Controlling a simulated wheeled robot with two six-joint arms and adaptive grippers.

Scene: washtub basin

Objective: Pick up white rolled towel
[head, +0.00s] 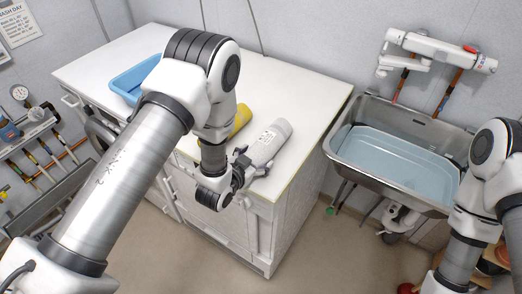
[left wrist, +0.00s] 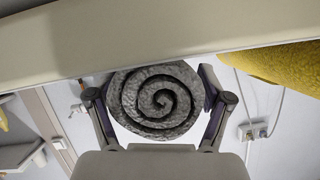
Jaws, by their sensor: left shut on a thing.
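The white rolled towel (head: 268,143) is at the front right part of the white counter top in the head view, with its near end towards the counter's front edge. My left gripper (head: 249,166) is shut on it at that near end. In the left wrist view the towel's spiral end (left wrist: 158,103) looks grey in shade and sits between the two fingers of the left gripper (left wrist: 158,108). I cannot tell whether the towel rests on the counter or is raised a little. My right gripper is out of view; only part of that arm shows at the right.
A yellow rolled towel (head: 241,117) lies just left of the white one, partly behind my left arm; it also shows in the left wrist view (left wrist: 280,66). A blue tray (head: 127,83) stands at the counter's left. A steel sink (head: 345,160) holding a pale blue basin (head: 385,143) is at the right.

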